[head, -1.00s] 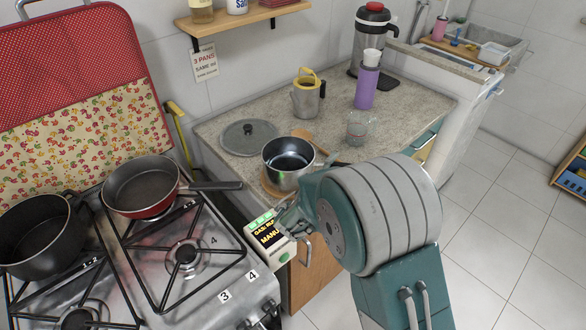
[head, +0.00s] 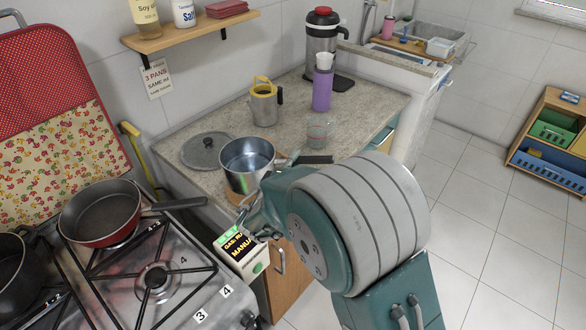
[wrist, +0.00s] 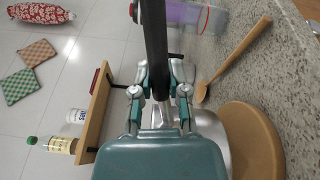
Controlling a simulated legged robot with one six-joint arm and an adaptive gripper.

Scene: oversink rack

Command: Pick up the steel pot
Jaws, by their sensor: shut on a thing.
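The steel pot (head: 247,168) is at the front edge of the counter, open side up, beside a grey lid (head: 205,151). Its black handle (head: 316,159) points right, partly behind my arm. In the wrist view, my gripper (wrist: 160,90) is shut on the black handle (wrist: 155,35), with a finger on each side. The pot's steel wall (wrist: 212,140) shows below the gripper, partly covered by it. A round wooden board (wrist: 258,140) lies under the pot. I cannot tell how much gap there is between them. In the head view the fingertips are hidden.
A wooden spoon (wrist: 230,62) lies near the board. The stove with a red pan (head: 104,212) is left. A wall shelf (head: 195,32) hangs above.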

